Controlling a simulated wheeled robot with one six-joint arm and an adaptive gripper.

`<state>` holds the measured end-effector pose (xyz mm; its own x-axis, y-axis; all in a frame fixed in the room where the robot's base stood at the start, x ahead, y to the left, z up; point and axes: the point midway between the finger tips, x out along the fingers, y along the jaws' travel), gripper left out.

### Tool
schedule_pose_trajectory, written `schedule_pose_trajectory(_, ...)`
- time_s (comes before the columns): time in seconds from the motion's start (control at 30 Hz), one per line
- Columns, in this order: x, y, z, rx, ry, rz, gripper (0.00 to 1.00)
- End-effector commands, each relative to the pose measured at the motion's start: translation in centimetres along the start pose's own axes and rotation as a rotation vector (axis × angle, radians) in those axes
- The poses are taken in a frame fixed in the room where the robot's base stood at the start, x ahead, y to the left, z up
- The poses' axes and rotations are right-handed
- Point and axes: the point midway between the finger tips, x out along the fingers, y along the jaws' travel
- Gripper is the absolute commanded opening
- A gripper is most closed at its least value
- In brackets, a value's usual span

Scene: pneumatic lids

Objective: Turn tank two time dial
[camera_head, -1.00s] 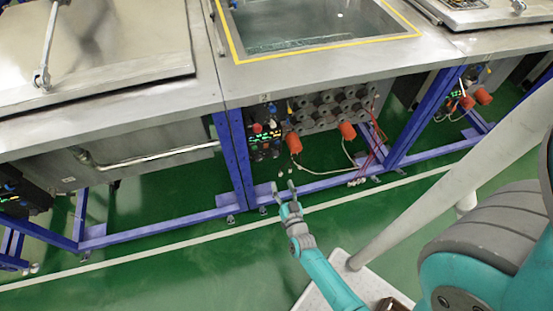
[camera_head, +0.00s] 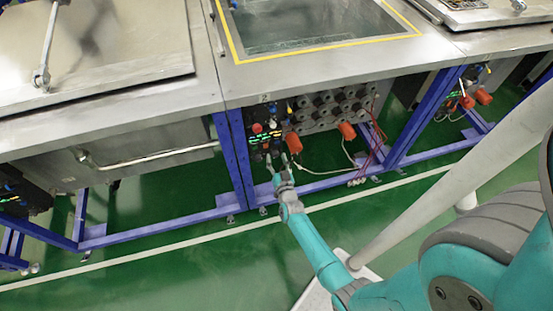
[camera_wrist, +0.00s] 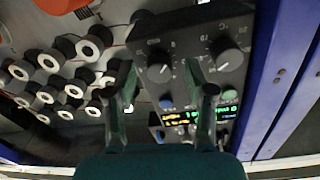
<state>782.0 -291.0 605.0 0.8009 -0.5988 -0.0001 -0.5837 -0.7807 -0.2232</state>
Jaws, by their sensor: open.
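The tank two control panel (camera_head: 262,140) sits under the middle tank, below a small tag that reads 2. In the wrist view the panel (camera_wrist: 185,45) carries two dark dials with pale pointers. The left dial (camera_wrist: 160,68) shows in the gap between my fingers. The right dial (camera_wrist: 226,55), with what looks like a °C mark near it, lies beyond the right finger. My gripper (camera_head: 278,163) is open and empty, just in front of the panel; in the wrist view its fingers (camera_wrist: 161,92) stand apart. I cannot tell whether they touch the panel.
Lit green and yellow displays (camera_wrist: 186,117) lie below the dials. Orange connectors (camera_head: 294,142) and grey round fittings (camera_head: 328,105) are right of the panel. A blue frame post (camera_head: 239,150) stands close on its left. Green floor (camera_head: 180,255) is open in front.

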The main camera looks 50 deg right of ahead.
Motion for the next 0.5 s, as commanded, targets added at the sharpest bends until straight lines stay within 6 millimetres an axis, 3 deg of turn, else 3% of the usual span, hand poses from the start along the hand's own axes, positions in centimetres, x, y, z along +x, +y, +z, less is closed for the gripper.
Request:
schedule_pose_trajectory(0.37,0.51,0.00,0.02,0.000,-0.001,0.000,0.54)
schedule_pose_trajectory(0.5,0.50,-0.01,0.02,0.000,-0.001,0.000,0.21)
